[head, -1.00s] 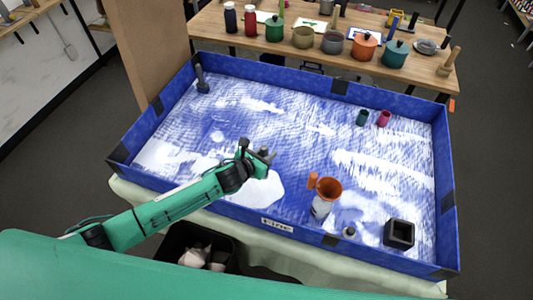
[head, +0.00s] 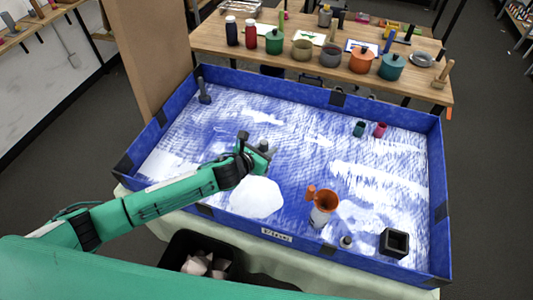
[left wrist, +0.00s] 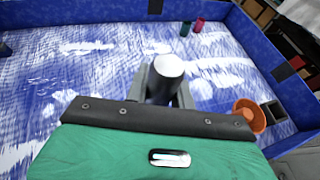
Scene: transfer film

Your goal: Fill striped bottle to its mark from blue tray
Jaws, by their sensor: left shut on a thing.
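The blue tray (head: 337,98) is a wide, low-walled box with white material spread over its floor. A pale bottle (head: 319,217) stands near its front wall, with an orange funnel (head: 325,201) on top; stripes and mark are too small to tell. The funnel also shows at the right of the left wrist view (left wrist: 250,113). My left gripper (head: 257,149) is above the tray, left of and behind the bottle. It is shut on a grey cup-like thing with a white top (left wrist: 167,68), apart from the bottle. My right gripper is not in view.
A bare white patch (head: 256,198) lies in front of my left gripper. A dark square holder (head: 394,243), a small grey piece (head: 346,242), and teal (head: 359,129) and pink (head: 380,129) cups stand in the tray. A dark upright tool (head: 204,91) stands at back left.

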